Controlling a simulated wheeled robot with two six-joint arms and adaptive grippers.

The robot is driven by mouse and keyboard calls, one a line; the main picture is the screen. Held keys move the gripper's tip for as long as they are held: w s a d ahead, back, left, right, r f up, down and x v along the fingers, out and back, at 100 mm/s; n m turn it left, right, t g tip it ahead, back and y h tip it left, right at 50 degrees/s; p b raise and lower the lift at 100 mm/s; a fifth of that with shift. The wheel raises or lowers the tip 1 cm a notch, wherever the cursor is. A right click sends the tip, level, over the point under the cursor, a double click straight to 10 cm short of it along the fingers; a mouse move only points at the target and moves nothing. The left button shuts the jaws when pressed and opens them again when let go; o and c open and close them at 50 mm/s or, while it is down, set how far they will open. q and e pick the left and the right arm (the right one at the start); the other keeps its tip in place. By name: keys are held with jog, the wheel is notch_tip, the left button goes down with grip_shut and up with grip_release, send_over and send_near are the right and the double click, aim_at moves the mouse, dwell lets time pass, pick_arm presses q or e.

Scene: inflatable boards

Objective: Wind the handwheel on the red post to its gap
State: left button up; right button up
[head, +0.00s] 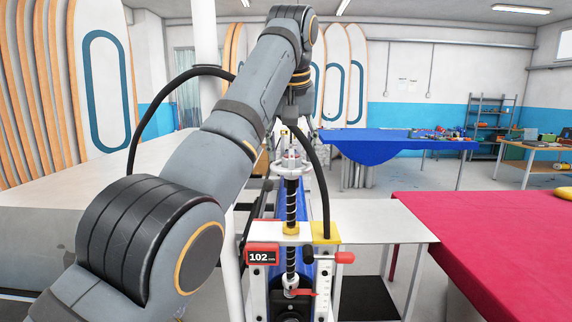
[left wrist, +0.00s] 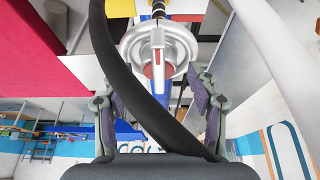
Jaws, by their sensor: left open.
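The handwheel (head: 291,163) is a pale wheel with red marks on top of a dark threaded spindle (head: 291,205). A red-framed readout (head: 262,256) on the machine's front shows 102 mm. In the left wrist view the round silver handwheel (left wrist: 160,50) with its red slot lies at the top centre. My left gripper (left wrist: 155,96) is open, with one finger on each side below the wheel and a visible gap to it. In the head view this gripper (head: 297,103) hangs above the wheel, partly hidden by my arm. My right gripper is not in view.
A grey side table (head: 385,222) and a red-covered table (head: 490,240) stand to the right. A blue-covered table (head: 385,145) is behind. A black cable crosses the left wrist view before the wheel.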

pick_arm(q)
jog(key=shift+w, duration=0.1)
jog(key=shift+s+d+r, duration=0.1)
jog(key=shift+s+r, duration=0.1)
jog(key=shift+s, duration=0.2)
jog(key=c, duration=1.1)
jog(key=shift+c, duration=0.2)
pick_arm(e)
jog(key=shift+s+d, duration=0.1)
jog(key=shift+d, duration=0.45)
pick_arm(q)
jog(key=shift+f, duration=0.1)
